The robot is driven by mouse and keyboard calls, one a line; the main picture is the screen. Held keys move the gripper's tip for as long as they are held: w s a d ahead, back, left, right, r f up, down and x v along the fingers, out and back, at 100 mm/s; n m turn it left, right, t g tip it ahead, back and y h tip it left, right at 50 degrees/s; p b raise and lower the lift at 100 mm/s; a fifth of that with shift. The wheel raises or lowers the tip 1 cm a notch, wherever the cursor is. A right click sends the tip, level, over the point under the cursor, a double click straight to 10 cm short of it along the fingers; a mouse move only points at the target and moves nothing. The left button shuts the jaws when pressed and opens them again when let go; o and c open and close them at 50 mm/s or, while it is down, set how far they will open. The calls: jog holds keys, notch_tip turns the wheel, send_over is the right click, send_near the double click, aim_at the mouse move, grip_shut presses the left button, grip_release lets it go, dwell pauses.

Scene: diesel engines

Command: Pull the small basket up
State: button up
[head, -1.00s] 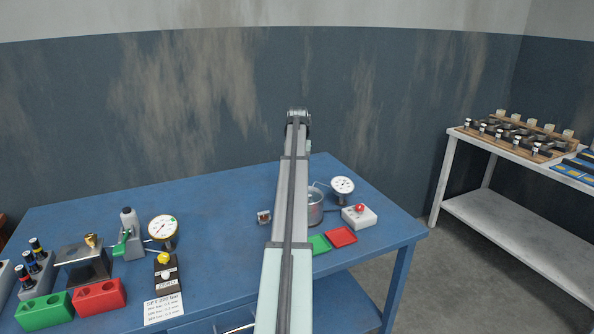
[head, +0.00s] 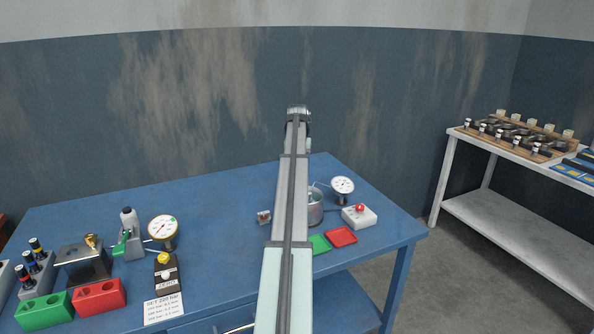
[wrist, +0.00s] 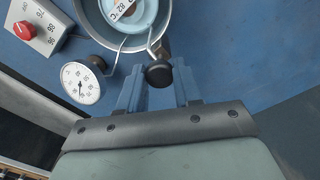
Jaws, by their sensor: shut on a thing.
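The small basket (wrist: 150,37) shows as thin wire arms inside a round metal pot (wrist: 84,12) in the wrist view. A pale blue disc-shaped part marked 82 °C (wrist: 128,14) sits within the pot. A black knob (wrist: 159,74) on the basket's handle is between the fingertips of my gripper (wrist: 158,82), which is shut on it. The basket's lower part is hidden. In the head view the pot (head: 315,209) is partly behind my arm, and my gripper is hidden there.
A green tray (head: 319,244) and a red tray (head: 342,236) lie in front.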

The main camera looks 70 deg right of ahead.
jog(key=shift+r, duration=2.5)
jog(key=o, duration=1)
notch_tip(320, 180, up, 5)
jog(key=shift+f, duration=0.1)
